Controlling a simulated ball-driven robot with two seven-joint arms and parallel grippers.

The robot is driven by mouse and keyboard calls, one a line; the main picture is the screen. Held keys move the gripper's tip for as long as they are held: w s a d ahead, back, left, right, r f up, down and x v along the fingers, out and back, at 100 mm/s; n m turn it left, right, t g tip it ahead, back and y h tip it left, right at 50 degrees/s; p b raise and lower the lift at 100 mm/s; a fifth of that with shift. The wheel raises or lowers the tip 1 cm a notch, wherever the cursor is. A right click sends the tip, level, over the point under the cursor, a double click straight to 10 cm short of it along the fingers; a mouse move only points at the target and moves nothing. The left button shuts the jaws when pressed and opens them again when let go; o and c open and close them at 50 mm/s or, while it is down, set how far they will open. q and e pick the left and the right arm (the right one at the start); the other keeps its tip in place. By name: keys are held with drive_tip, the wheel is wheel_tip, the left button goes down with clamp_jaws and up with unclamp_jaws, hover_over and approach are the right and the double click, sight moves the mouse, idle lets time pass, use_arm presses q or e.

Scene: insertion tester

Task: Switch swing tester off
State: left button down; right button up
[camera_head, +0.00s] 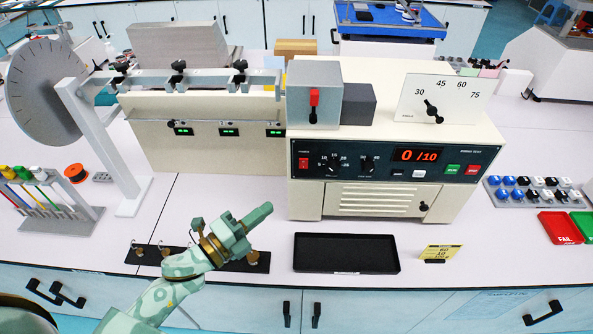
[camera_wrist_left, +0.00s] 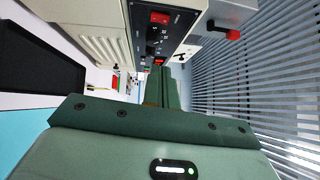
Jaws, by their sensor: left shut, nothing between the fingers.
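The swing tester (camera_head: 306,204) is a cream box with a dark front panel (camera_head: 435,158). Its display (camera_head: 416,155) is lit and reads 0/10. A red power switch (camera_head: 303,162) sits at the panel's left end; it also shows in the left wrist view (camera_wrist_left: 160,18). I cannot tell which way the switch is tipped. My left gripper (camera_head: 267,209) is shut and empty, in front of the tester, lower and left of the switch and apart from it. Its closed fingers (camera_wrist_left: 168,75) also show in the left wrist view. My right gripper is not in view.
A black tray (camera_head: 346,254) and a yellow card (camera_head: 440,253) lie in front of the tester. A grey box with a red lever (camera_head: 314,97) stands on top. Green and red buttons (camera_head: 472,170) sit at the panel's right. A graduated disc (camera_head: 40,92) stands left.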

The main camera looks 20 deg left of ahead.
use_arm(q)
drive_tip(key=p, duration=0.2)
approach(304, 164)
drive_tip(key=w+d+r, duration=0.1)
drive_tip(key=w+d, duration=0.3)
drive_tip(key=d, duration=0.1)
drive_tip(key=shift+w+a+r, duration=0.15)
drive_tip(key=shift+w+a, duration=0.35)
drive_tip(key=shift+w, duration=0.15)
